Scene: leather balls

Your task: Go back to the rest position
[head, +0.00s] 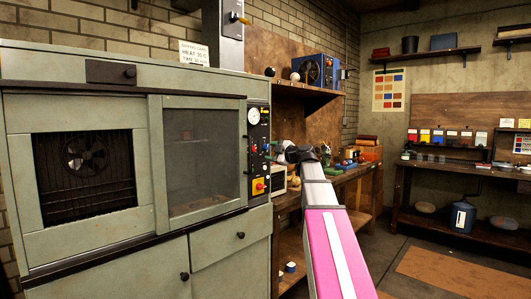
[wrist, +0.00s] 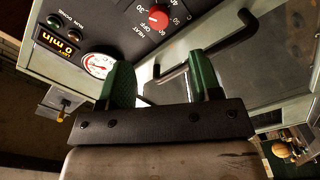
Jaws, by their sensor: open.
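My gripper (wrist: 162,80) shows in the wrist view with its two green fingers apart and nothing between them. Behind the fingers are the control panel and dark handles of the green cabinet. In the head view my arm reaches forward from the bottom, with a pink link, and my gripper (head: 281,156) is small and partly hidden near the panel's right side. I cannot tell whether it touches anything.
The green cabinet (head: 95,255) with a sliding glass door fills the left. A workbench (head: 358,174) with several small items stands behind my arm. A shelf (head: 305,91) above holds two balls and a blue device. Open floor (head: 390,240) lies right.

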